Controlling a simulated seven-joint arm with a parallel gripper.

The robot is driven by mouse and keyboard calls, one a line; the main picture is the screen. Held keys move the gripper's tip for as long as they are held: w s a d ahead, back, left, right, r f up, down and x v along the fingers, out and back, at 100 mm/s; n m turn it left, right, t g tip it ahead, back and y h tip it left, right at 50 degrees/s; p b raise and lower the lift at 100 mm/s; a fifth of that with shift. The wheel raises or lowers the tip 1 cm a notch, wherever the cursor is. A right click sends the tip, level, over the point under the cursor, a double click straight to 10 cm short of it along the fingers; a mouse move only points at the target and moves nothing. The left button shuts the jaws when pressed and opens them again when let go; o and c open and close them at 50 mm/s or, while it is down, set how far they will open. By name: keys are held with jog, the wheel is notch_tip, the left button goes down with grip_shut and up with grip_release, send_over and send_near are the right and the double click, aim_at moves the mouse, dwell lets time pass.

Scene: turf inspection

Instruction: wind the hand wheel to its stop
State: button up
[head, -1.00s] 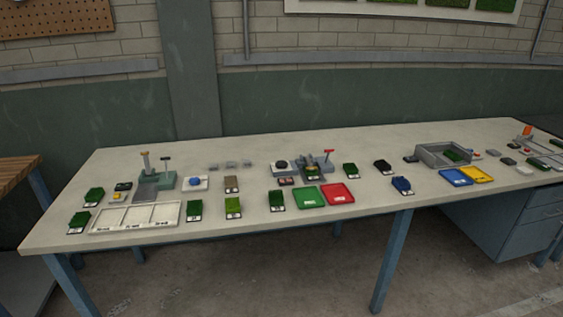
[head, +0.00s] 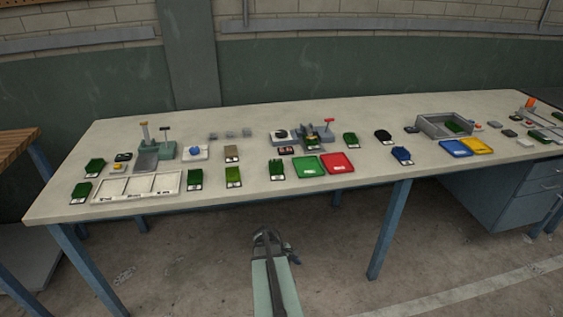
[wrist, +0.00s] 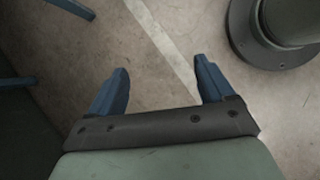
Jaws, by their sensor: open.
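A small dark round part on a pale block (head: 281,134) stands near the middle of the bench and may be the hand wheel; it is too small to be sure. Right beside it is a grey fixture with a red-topped lever (head: 329,122). My arm shows at the bottom of the head view, in front of the bench and apart from everything on it. In the wrist view my gripper (wrist: 161,66) is open, its two blue fingers wide apart, with only floor between them.
The long bench (head: 240,117) carries a green tray (head: 308,167), a red tray (head: 338,163), a white sectioned tray (head: 137,188), several turf samples and a blue dome on a white plate (head: 195,152). A grey open box (head: 443,127) stands at right.

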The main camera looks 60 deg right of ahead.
jog(key=s+d+r+g+h, duration=0.1)
jog(key=s+d+r+g, duration=0.2)
jog(key=s+d+r, duration=2.3)
jog(key=w+d+r+n+t+h, duration=0.1)
jog(key=w+d+r+t, duration=0.1)
jog(key=w+d+r, duration=0.4)
notch_tip(320, 180, up, 14)
jog(key=n+t+y, duration=0.5)
jog(key=t, duration=0.2)
send_over(281, 132)
notch_tip(281, 132, down, 12)
jog(key=shift+s+f, duration=0.1)
jog(key=shift+f, duration=0.15)
